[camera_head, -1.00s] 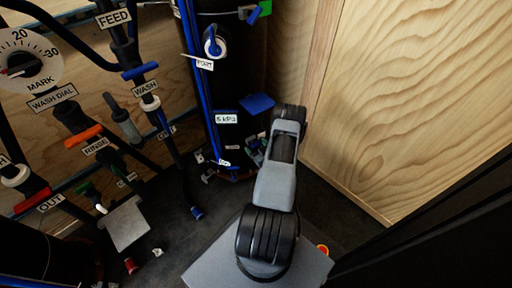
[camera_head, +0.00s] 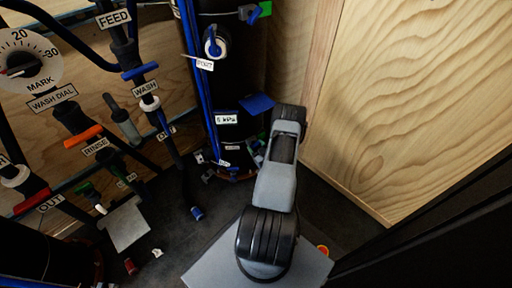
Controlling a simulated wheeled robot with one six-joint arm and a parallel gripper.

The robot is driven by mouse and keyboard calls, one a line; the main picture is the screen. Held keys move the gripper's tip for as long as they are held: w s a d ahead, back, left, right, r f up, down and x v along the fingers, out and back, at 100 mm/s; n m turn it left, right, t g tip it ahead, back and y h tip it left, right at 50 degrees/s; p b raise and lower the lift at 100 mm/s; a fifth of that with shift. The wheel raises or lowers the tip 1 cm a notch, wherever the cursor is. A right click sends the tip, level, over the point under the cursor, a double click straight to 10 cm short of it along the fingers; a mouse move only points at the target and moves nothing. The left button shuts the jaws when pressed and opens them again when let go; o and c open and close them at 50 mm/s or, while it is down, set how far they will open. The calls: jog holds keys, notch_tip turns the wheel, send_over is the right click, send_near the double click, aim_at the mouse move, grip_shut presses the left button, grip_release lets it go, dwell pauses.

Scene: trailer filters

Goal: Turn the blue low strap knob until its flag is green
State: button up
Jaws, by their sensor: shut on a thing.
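My gripper (camera_head: 257,153) is low against the right side of the tall black cylinder (camera_head: 233,95), at the end of my grey arm. It is small and partly hidden by my wrist. It is shut on the blue low strap knob, which is mostly hidden between the fingers and the cylinder. A small green patch (camera_head: 262,136) shows just above the gripper, but I cannot tell for certain that it is the low flag. Higher up, another blue knob (camera_head: 253,16) sits beside a green flag (camera_head: 265,9).
A blue plate (camera_head: 257,104) juts out above my gripper. A plywood wall (camera_head: 400,90) is close on the right. Pipes with coloured handles, such as the orange one (camera_head: 84,136), and a dial (camera_head: 25,65) fill the left. The dark floor (camera_head: 180,245) is partly clear.

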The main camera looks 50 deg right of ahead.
jog(key=shift+n+b, duration=0.55)
jog(key=shift+n, duration=1.95)
jog(key=shift+d, duration=0.1)
jog(key=o, duration=0.9)
jog(key=p+v, duration=0.4)
jog(key=v, duration=1)
